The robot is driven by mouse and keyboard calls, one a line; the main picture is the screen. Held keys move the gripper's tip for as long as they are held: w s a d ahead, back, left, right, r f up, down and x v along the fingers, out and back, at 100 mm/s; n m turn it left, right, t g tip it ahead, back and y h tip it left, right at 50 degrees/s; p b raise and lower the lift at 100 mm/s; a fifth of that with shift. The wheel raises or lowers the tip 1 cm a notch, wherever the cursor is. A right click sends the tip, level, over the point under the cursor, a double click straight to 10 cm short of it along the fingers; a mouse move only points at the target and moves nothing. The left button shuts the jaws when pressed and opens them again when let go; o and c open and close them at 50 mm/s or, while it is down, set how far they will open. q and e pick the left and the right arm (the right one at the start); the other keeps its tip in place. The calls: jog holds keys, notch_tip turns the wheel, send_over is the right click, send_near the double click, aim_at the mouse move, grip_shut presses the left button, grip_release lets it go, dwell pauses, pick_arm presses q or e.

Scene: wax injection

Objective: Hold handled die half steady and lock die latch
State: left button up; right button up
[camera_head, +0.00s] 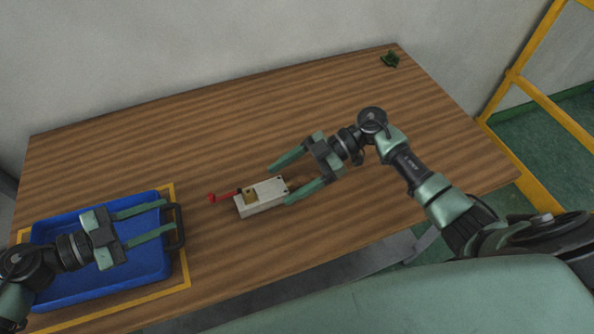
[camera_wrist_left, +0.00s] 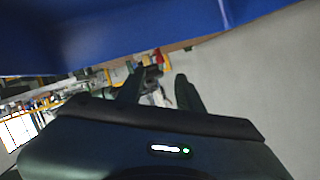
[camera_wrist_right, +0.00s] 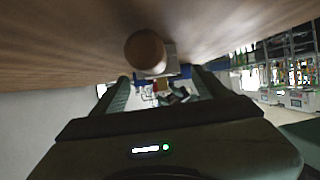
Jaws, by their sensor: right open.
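The die (camera_head: 262,204) is a pale block lying on the wooden table, with a brass-coloured piece on top and a red handle-like part (camera_head: 224,196) sticking out left. Which part is the latch, and whether it is locked, I cannot tell. My right gripper (camera_head: 279,185) is open, its fingers reaching toward the die's right end. In the right wrist view a round brown knob (camera_wrist_right: 146,52) sits before the pale block (camera_wrist_right: 170,58), between and above the fingers. My left gripper (camera_head: 170,216) is open and empty over the blue tray, its fingertips near the tray's dark handle.
The blue tray (camera_head: 65,290) lies inside a yellow outline (camera_head: 186,265) at the table's left. A small dark green object (camera_head: 390,59) sits at the far right corner. The table (camera_head: 200,130) is clear behind the die. A yellow frame (camera_head: 530,85) stands off to the right.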

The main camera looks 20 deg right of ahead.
aim_at(276, 187)
jog(key=x, duration=0.5)
